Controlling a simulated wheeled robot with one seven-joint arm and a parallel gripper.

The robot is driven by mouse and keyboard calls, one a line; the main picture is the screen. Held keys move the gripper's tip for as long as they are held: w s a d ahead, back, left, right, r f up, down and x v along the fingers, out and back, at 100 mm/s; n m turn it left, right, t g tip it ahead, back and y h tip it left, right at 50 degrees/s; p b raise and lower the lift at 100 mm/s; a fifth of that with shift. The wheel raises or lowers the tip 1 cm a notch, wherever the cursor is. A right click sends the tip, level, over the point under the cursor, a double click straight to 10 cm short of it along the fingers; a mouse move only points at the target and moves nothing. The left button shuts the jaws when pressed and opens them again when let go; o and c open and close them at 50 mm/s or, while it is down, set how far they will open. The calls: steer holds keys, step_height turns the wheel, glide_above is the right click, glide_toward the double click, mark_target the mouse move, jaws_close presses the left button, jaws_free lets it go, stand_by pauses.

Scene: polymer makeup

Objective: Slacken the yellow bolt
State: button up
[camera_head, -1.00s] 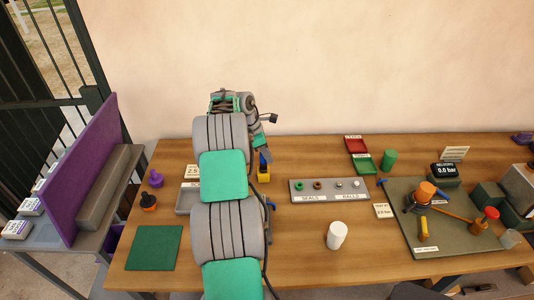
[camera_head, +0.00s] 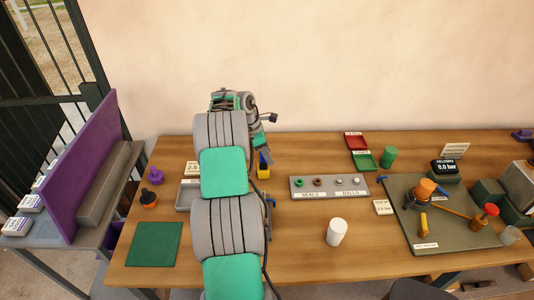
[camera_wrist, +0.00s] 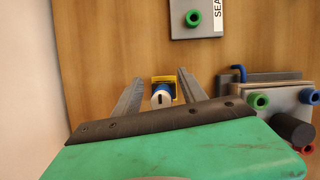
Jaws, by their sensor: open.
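My gripper (camera_wrist: 159,90) is open and points down at the table. In the wrist view, a yellow block (camera_wrist: 171,80) with a blue and white round part (camera_wrist: 161,97) shows between its two fingers, apart from both. In the head view, this yellow block (camera_head: 263,171) stands on the table just beside my arm, partly hidden by it. Another yellow piece (camera_head: 423,221) sits on the grey plate at the right, below an orange-topped round part (camera_head: 426,188). I cannot tell from the frames which yellow piece holds the bolt.
A grey seals and balls tray (camera_head: 329,195) lies right of my arm; it also shows in the wrist view (camera_wrist: 180,32). A white cylinder (camera_head: 337,232) stands in front of it. A grey fixture plate (camera_head: 450,237) fills the right. A green mat (camera_head: 153,245) lies at the left.

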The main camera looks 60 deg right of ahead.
steer(key=v, duration=0.8)
steer(key=shift+f, duration=0.1)
